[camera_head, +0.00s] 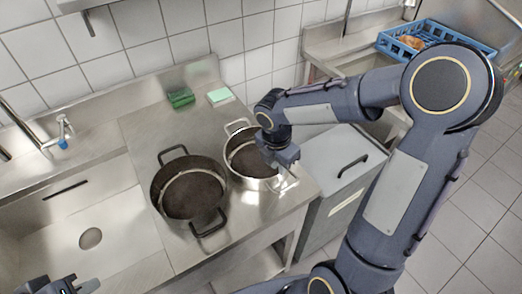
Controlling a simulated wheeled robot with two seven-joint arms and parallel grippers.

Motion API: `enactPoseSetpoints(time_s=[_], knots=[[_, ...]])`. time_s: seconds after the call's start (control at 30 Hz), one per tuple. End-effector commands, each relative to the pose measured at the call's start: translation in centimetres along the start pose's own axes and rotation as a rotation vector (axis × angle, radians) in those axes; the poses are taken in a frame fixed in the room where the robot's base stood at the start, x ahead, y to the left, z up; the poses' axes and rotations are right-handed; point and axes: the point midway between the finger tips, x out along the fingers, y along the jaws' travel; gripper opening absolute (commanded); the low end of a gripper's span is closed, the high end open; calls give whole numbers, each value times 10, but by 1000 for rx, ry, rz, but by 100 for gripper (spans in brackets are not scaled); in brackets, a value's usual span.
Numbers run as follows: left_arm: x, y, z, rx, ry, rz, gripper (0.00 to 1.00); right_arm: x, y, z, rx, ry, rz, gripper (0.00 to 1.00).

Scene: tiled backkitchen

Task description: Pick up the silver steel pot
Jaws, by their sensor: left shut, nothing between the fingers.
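The silver steel pot (236,163) stands upright on the steel counter, right of a dark pot. Its light loop handle shows at the back left. My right gripper (284,178) points down at the pot's right side and hides part of that rim and the handle there. I cannot tell whether its fingers are open or touch the pot. My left gripper (84,286) is at the bottom left corner, partly cut off, shut and empty, far from the pot.
The dark pot (190,192) with black handles stands close beside the silver pot. A green sponge box (181,98) and a pale green sponge (221,95) lie behind. A sink (110,215) is left, a grey lidded bin (335,185) right, a blue crate (455,38) far right.

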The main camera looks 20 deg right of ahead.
Motion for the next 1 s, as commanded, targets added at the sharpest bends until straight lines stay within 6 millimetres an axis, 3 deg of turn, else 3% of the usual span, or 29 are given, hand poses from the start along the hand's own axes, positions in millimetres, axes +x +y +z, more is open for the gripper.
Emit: enactPoseSetpoints(time_s=[0.5, 0.77, 0.9, 1.0], knots=[[-6, 3, -3, 0, 0, 0, 0, 64, -5, 8, 4, 3, -2, 16], [-6, 3, -3, 0, 0, 0, 0, 67, -5, 8, 6, 2, 0, 16], [-6, 3, -3, 0, 0, 0, 0, 66, -5, 8, 6, 2, 0, 0], [-6, 3, -3, 0, 0, 0, 0, 66, -5, 8, 6, 2, 0, 0]])
